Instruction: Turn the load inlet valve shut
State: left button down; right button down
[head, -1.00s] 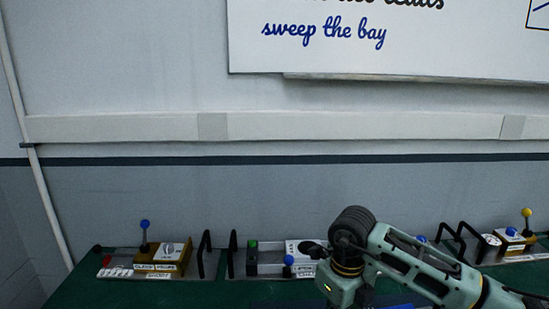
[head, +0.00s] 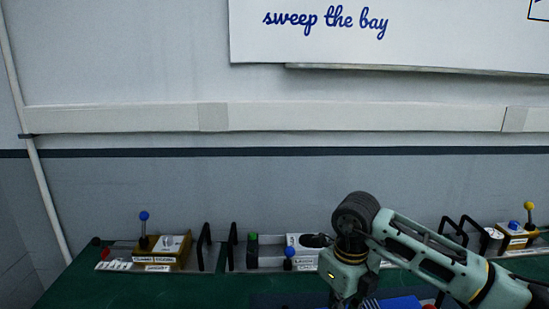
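My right arm comes in from the right over the green bench. Its gripper (head: 347,302) points down at the bottom edge, cut off by the frame, so its opening does not show. My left gripper is out of view. I cannot tell which fitting is the load inlet valve. A brown box (head: 183,259) with a pale knob (head: 167,241) and a blue-ball lever (head: 144,228) stands at the left. A white-faced unit (head: 300,241) with a dark part is partly behind my arm. Labels are too small to read surely.
Black handles (head: 204,246) stand up from the grey panels. A green-topped switch (head: 252,251) and a blue ball knob (head: 289,253) are mid-bench. A yellow-ball lever (head: 529,211) is at the right. A blue surface (head: 402,303) lies beside my gripper. The front-left green bench (head: 170,291) is clear.

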jog(key=shift+d+f, duration=0.25)
jog(key=shift+f, duration=0.1)
dwell(0.5)
jog(key=shift+w+r, duration=0.15)
jog(key=shift+r, duration=0.4)
jog(key=r, duration=0.1)
jog(key=r+p, duration=0.1)
jog(key=r, duration=0.1)
jog(key=r+p, duration=0.1)
jog(key=r, duration=0.1)
jog(key=shift+w+a, duration=0.15)
jog(key=shift+w, duration=0.1)
